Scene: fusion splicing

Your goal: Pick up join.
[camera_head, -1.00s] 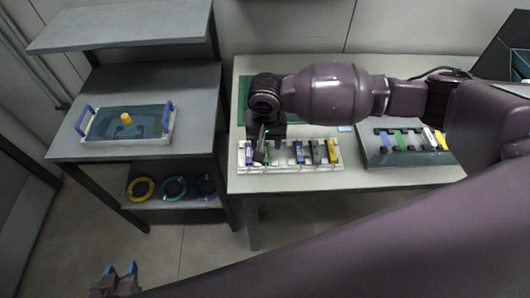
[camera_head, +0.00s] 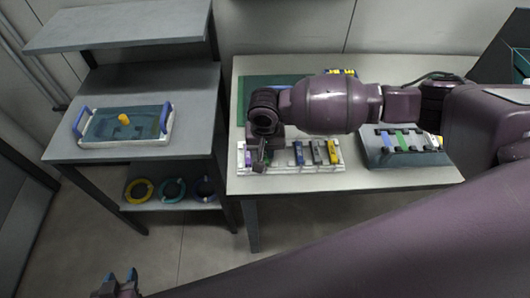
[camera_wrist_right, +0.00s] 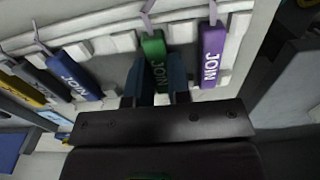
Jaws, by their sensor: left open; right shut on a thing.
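Several coloured joins stand in a white rack (camera_head: 290,168) on the table's front. In the right wrist view the green join (camera_wrist_right: 154,48) is marked JOIN and sits between the two dark fingers of my right gripper (camera_wrist_right: 155,85), which is shut on it. The green join still appears in its slot in the rack. A purple join (camera_wrist_right: 212,55) is to its right and a blue join (camera_wrist_right: 76,76) to its left. In the head view my right gripper (camera_head: 260,160) mostly hides the green join. My left gripper (camera_head: 118,280) is open and empty at the bottom left, away from the table.
A grey sloped holder (camera_head: 410,158) with coloured strips stands right of the rack. A green mat (camera_head: 255,85) lies behind my right arm. A side shelf holds a blue-handled tray (camera_head: 97,134) and several coloured rings (camera_head: 172,189). The floor between shelf and table is clear.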

